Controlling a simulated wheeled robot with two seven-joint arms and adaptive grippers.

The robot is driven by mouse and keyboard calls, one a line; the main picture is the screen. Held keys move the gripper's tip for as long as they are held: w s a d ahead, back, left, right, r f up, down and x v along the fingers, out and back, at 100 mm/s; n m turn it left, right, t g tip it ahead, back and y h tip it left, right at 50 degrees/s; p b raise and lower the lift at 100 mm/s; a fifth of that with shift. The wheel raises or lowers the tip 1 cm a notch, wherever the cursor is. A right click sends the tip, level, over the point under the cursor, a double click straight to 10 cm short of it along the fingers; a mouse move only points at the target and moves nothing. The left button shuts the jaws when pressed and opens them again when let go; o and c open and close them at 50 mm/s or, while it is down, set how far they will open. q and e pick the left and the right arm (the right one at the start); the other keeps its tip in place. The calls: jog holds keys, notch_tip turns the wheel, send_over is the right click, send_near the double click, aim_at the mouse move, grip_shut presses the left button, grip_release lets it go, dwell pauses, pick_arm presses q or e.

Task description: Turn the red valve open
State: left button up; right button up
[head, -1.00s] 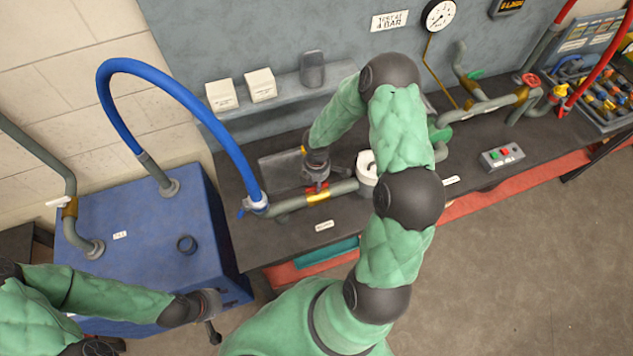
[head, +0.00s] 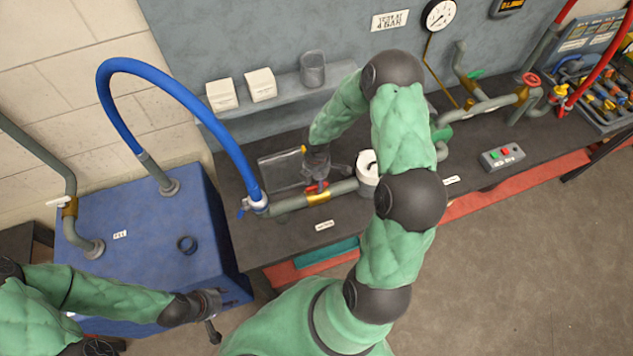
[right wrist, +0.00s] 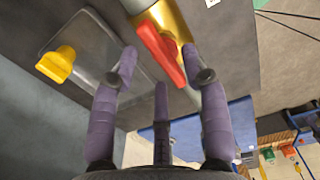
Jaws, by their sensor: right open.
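The red valve lever (head: 316,188) sits on a brass valve body (head: 318,198) in the grey pipe on the bench. In the right wrist view the red lever (right wrist: 162,55) stands between my right gripper's spread purple fingers (right wrist: 160,66), with the brass body (right wrist: 172,18) beyond it. My right gripper (head: 316,176) is open over the lever from above, and partly hides it in the head view. Whether a finger touches the lever I cannot tell. My left gripper (head: 212,326) hangs in front of the blue tank, away from the valve; its fingers are unclear.
A clear tray (head: 280,172) with a yellow piece (right wrist: 56,65) lies behind the pipe. A white cylinder (head: 366,176) stands right of the valve. A blue hose (head: 230,130) joins the pipe's left end. A red handwheel (head: 531,79) is far right.

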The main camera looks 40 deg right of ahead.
notch_tip(320, 180, up, 11)
dwell(0.4)
jog(key=shift+s+f, duration=0.1)
jog(key=shift+s, duration=0.05)
dwell(0.4)
